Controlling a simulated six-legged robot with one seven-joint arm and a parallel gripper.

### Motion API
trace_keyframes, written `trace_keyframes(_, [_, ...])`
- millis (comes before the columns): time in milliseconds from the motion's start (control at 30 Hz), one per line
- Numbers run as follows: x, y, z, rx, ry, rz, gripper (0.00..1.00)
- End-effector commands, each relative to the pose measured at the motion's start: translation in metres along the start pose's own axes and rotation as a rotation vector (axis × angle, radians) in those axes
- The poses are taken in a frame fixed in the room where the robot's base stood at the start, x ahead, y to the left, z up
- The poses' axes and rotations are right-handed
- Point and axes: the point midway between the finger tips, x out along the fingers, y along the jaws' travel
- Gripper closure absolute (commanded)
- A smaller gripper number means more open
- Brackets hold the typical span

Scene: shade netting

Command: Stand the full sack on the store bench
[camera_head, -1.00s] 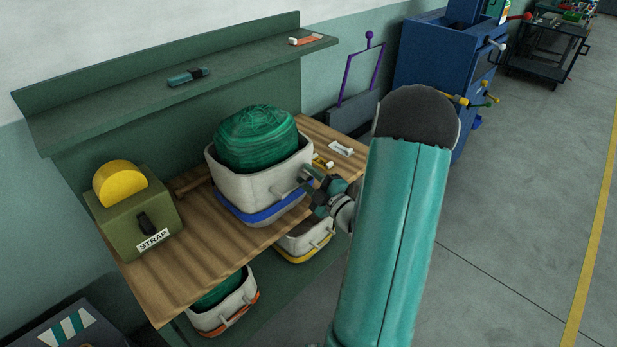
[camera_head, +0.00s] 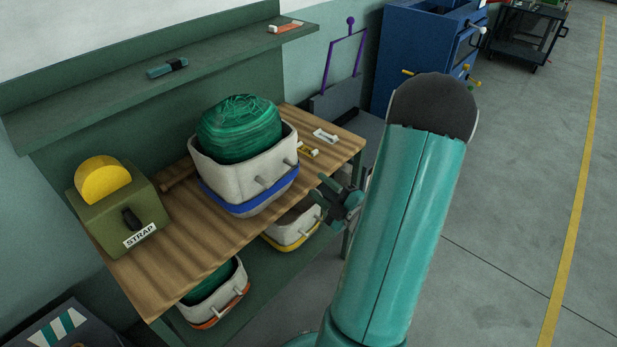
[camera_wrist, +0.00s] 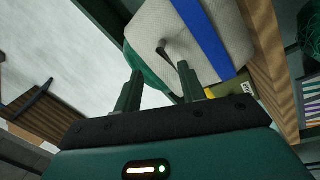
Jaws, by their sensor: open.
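The full sack (camera_head: 225,170), pale with a blue band and green netting bulging from its top, stands upright on the wooden store bench (camera_head: 160,255). Two short grey pegs stick out of its side. It also shows in the wrist view (camera_wrist: 225,20), tilted by the camera, with one dark peg beyond the fingers. My gripper (camera_head: 328,195) is open and empty, to the right of the sack and apart from it. Its two fingers (camera_wrist: 157,78) show in the wrist view with nothing between them.
A green STRAP box (camera_head: 122,208) with a yellow disc stands left of the sack. A yellow-banded sack (camera_head: 292,222) and an orange-banded sack (camera_head: 222,302) sit below the bench top. A green shelf (camera_head: 110,88) runs behind. Open floor (camera_head: 500,200) lies to the right.

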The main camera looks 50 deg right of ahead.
Motion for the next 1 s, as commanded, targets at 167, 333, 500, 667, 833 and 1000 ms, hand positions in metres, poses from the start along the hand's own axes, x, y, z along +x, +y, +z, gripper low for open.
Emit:
trace_keyframes(167, [-0.013,0.0,0.0,0.001,-0.001,0.0,0.6])
trace_keyframes(333, [-0.01,0.0,-0.005,-0.016,0.016,-0.01,0.6])
trace_keyframes(500, [0.02,-0.008,-0.064,-0.245,0.225,-0.135,0.6])
trace_keyframes(667, [0.04,-0.032,-0.167,-0.713,0.648,-0.282,0.6])
trace_keyframes(833, [0.021,-0.059,-0.255,-1.26,1.166,-0.291,0.6])
trace_keyframes(1000, [-0.014,-0.074,-0.306,-1.802,1.708,-0.113,0.6])
